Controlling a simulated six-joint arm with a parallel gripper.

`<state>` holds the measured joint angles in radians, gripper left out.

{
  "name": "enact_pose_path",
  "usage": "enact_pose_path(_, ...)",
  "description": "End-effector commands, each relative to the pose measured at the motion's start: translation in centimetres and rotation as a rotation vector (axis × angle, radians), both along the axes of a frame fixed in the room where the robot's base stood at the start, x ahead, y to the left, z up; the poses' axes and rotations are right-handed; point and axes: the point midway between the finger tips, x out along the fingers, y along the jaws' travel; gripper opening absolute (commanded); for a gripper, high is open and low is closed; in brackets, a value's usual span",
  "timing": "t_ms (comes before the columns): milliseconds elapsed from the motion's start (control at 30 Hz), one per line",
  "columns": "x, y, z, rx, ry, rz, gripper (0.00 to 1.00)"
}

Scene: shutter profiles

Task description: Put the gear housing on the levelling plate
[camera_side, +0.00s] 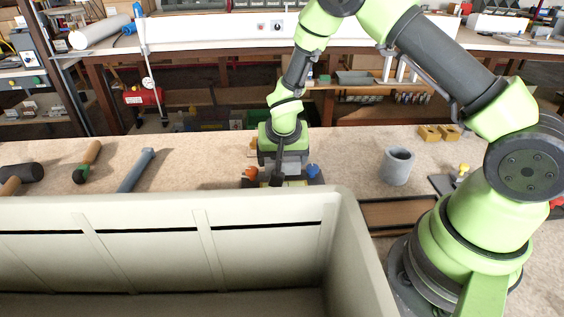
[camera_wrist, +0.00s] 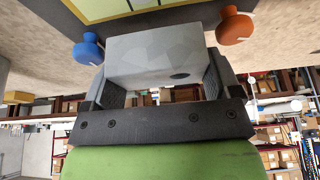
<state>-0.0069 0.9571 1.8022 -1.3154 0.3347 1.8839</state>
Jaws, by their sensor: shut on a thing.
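My gripper (camera_side: 283,160) points down in the side view and is shut on the gear housing (camera_side: 296,168), a grey block. In the wrist view the housing (camera_wrist: 160,60) sits between both fingers (camera_wrist: 163,88). The levelling plate (camera_side: 314,181) is a dark plate right below the gripper, with an orange knob (camera_side: 251,172) and a blue knob (camera_side: 313,171). In the wrist view the plate (camera_wrist: 150,13) has a yellow-bordered top, partly hidden by the housing. I cannot tell whether the housing touches it.
A large pale bin (camera_side: 180,215) fills the front left, its rim close to the plate. A grey cup (camera_side: 397,166) and yellow blocks (camera_side: 438,132) stand to the right. A grey-blue tool (camera_side: 137,169), a green-and-brown tool (camera_side: 87,161) and a mallet (camera_side: 22,175) lie left.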

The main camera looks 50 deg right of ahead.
Motion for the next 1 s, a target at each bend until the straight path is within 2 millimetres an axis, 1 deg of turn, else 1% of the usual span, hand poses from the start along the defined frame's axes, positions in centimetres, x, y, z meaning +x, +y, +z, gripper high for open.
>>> enact_pose_path(33, 0.0, 0.0, -0.7, -0.001, 0.001, 0.001, 0.46)
enact_pose_path(167, 0.0, 0.0, -1.7, 0.000, 0.000, -0.001, 0.47)
enact_pose_path(567, 0.0, 0.0, -2.1, 0.000, -0.002, -0.001, 0.47)
enact_pose_path(600, 0.0, 0.0, -2.1, 0.001, -0.001, -0.001, 0.88)
enact_pose_path(667, 0.0, 0.0, -2.1, 0.001, -0.001, -0.001, 1.00)
enact_pose_path(867, 0.0, 0.0, -2.0, 0.000, -0.002, -0.001, 1.00)
enact_pose_path(933, 0.0, 0.0, -1.6, 0.001, -0.004, -0.002, 1.00)
enact_pose_path(1000, -0.1, 0.3, -0.8, 0.001, -0.006, -0.001, 1.00)
